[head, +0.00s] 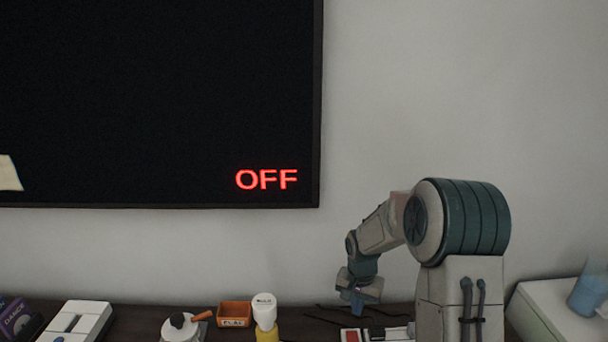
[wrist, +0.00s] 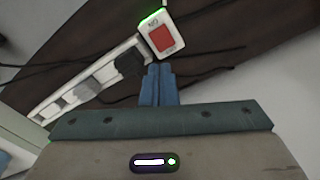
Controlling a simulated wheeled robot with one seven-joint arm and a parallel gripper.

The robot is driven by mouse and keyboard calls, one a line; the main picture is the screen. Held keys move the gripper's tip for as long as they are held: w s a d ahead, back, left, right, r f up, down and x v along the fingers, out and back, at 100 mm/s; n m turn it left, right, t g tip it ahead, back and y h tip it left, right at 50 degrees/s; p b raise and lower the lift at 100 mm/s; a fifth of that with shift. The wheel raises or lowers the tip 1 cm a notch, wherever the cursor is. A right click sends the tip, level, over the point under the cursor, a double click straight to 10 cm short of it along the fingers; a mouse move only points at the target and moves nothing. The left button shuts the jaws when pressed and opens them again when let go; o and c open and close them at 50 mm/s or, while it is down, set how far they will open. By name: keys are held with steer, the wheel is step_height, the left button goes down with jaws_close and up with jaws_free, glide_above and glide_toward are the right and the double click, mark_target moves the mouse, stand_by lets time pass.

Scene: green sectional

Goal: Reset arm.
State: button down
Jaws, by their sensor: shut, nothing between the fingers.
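My arm is bent forward and down over the dark wooden surface in the head view. My gripper (head: 357,303) hangs above a power strip with a red switch (head: 351,335). In the wrist view my gripper (wrist: 158,72) shows two blue fingers pressed together with nothing between them. Just beyond the fingertips is the strip's red switch (wrist: 162,38), with a green glow at its edge. The white power strip (wrist: 60,103) runs down to the left with dark and grey plugs in it.
A large black screen (head: 150,100) reading "OFF" hangs on the wall. An orange box (head: 234,314), a white-topped yellow bottle (head: 265,312) and a white round pot (head: 183,329) stand left of the gripper. A blue cup (head: 588,290) is on a white surface at right. Black cables lie around the strip.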

steer(key=s+r+n+t, duration=0.1)
steer(key=s+r+n, duration=0.1)
steer(key=s+r, duration=0.7)
steer(key=s+r+n+t, duration=0.2)
steer(key=s+r, duration=0.7)
steer(key=s, duration=0.8)
steer(key=shift+s+a+r+n, duration=0.2)
steer(key=shift+s+n, duration=0.2)
steer(key=shift+n, duration=0.4)
steer(key=shift+w+f, duration=0.1)
steer(key=shift+w, duration=0.05)
steer(key=b, duration=0.4)
glide_above(353, 333)
steer(key=s, duration=0.5)
step_height(353, 333, down, 15)
steer(key=shift+t, duration=0.3)
steer(key=x, duration=1.3)
steer(key=shift+s+a+f, duration=0.1)
steer(key=shift+s+f, duration=0.05)
steer(key=shift+f, duration=0.25)
